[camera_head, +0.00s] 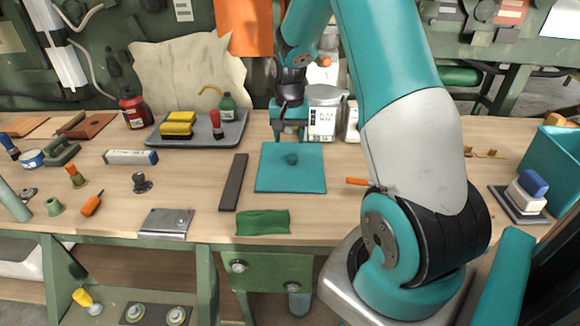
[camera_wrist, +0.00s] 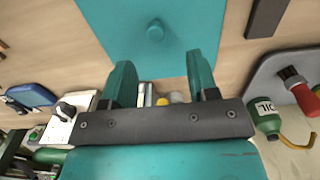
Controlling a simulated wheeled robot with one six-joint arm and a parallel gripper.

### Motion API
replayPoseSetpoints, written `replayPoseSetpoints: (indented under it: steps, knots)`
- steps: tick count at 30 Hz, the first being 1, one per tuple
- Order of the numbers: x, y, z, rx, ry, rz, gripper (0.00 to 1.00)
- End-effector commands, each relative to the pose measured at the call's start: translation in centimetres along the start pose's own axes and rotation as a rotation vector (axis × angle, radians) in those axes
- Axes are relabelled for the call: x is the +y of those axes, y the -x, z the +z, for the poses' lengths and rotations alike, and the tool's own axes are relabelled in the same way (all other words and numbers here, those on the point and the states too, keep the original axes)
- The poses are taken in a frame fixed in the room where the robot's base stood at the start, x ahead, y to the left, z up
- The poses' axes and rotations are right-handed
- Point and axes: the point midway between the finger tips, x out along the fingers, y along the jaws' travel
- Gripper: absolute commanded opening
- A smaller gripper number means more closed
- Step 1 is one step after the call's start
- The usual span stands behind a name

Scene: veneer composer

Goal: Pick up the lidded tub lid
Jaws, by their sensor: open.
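The lid (camera_head: 290,178) is a flat teal square with a small round knob (camera_head: 291,160) in its middle, lying on the wooden workbench. In the wrist view the lid (camera_wrist: 190,22) fills the top middle, with its knob (camera_wrist: 155,31) ahead of the fingertips. My gripper (camera_head: 289,136) is at the lid's far edge in the head view, pointing down. In the wrist view my gripper (camera_wrist: 158,68) has its two teal fingers apart with nothing held between them. The fingers overlap the lid's edge in the picture; their height above it is unclear. A teal open tub (camera_head: 553,160) stands at the far right.
White-labelled canisters (camera_head: 323,115) stand close right of the gripper. A dark bar (camera_head: 234,182) lies left of the lid, and a green cloth (camera_head: 263,222) lies in front.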

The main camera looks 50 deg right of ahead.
Motion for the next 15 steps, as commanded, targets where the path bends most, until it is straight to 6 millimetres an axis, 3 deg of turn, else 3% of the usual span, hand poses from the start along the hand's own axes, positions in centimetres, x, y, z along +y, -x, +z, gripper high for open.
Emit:
replayPoseSetpoints:
  steps: [8, 15]
  knots:
    - [0.0, -2.4, 0.1, -0.001, 0.004, 0.0, 0.54]
    - [0.4, -5.9, 0.3, -0.002, 0.006, 0.0, 0.54]
